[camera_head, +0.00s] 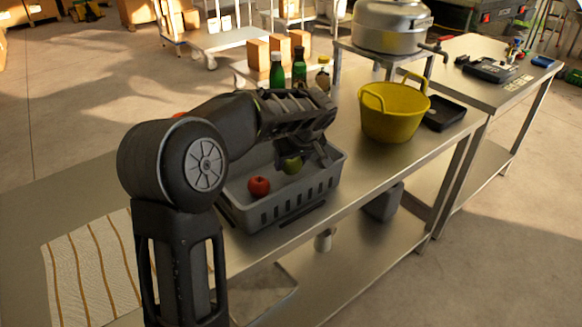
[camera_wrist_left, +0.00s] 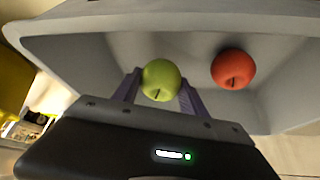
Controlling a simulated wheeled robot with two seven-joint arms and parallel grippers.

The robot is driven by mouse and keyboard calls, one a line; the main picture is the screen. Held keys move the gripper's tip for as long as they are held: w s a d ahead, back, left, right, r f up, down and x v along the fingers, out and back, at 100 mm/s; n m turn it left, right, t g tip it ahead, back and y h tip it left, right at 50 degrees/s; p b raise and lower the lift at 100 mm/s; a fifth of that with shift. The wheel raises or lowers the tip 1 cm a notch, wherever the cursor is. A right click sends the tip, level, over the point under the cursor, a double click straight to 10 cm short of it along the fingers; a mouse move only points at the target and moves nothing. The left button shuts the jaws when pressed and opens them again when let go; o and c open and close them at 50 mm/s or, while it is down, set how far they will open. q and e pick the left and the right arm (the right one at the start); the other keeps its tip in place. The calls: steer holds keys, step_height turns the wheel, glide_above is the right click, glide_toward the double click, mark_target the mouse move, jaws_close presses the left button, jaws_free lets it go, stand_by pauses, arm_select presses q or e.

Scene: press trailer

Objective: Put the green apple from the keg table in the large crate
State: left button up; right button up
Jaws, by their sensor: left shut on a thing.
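A green apple (camera_wrist_left: 161,79) sits between the fingers of my left gripper (camera_wrist_left: 158,90), which is shut on it. In the head view the green apple (camera_head: 291,165) shows below the left gripper (camera_head: 308,160), inside the outline of the large grey crate (camera_head: 290,206). The wrist view shows the crate's wall (camera_wrist_left: 75,62) around the gripper. I cannot tell whether the apple touches the crate floor. A red apple (camera_head: 259,186) lies in the crate, and it also shows in the wrist view (camera_wrist_left: 233,69). My right gripper is not in view.
A yellow tub (camera_head: 393,113) and a black tray (camera_head: 444,113) stand on the metal table right of the crate. Bottles (camera_head: 299,68) stand behind my left arm. A striped cloth (camera_head: 92,268) lies at the left. A metal keg (camera_head: 391,27) stands on a raised stand at the back.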

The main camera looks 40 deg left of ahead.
arm_select(q)
steer(key=shift+f, duration=1.15)
steer(key=shift+f, duration=0.25)
steer(key=o, duration=1.4)
steer(key=shift+r, duration=0.1)
steer(key=shift+r, duration=0.15)
steer(key=shift+r, duration=0.15)
steer(key=v, duration=1.1)
steer(key=shift+d+r+b, duration=0.2)
steer(key=shift+r+b, duration=0.1)
steer(key=shift+b, duration=0.1)
steer(key=shift+s, duration=0.15)
